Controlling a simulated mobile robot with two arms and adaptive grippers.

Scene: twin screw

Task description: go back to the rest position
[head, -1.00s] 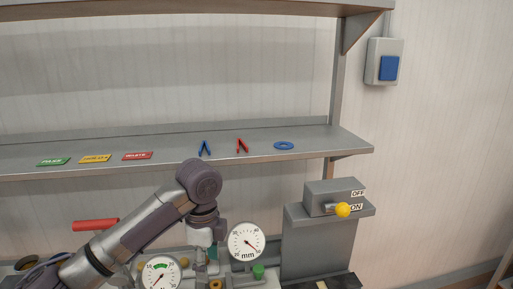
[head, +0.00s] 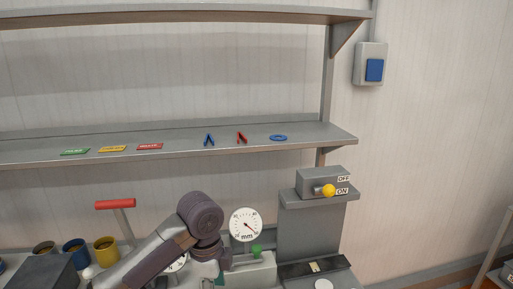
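My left arm (head: 165,255) comes in from the lower left and bends down at its wrist over the bench at the bottom of the head view. The gripper end is low in the picture, partly hidden and close to the bottom edge, so its fingers cannot be made out. A round dial marked mm (head: 245,225) stands just right of the wrist. A second dial (head: 177,264) is mostly covered by the arm. My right gripper is not in view.
A red-handled lever (head: 115,204) and several cups, one of them yellow (head: 106,251), stand left of the arm. An ON/OFF switch box with a yellow knob (head: 328,190) is at the right. A shelf (head: 300,140) with tags and small tools runs behind. A blue wall button (head: 374,70) is upper right.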

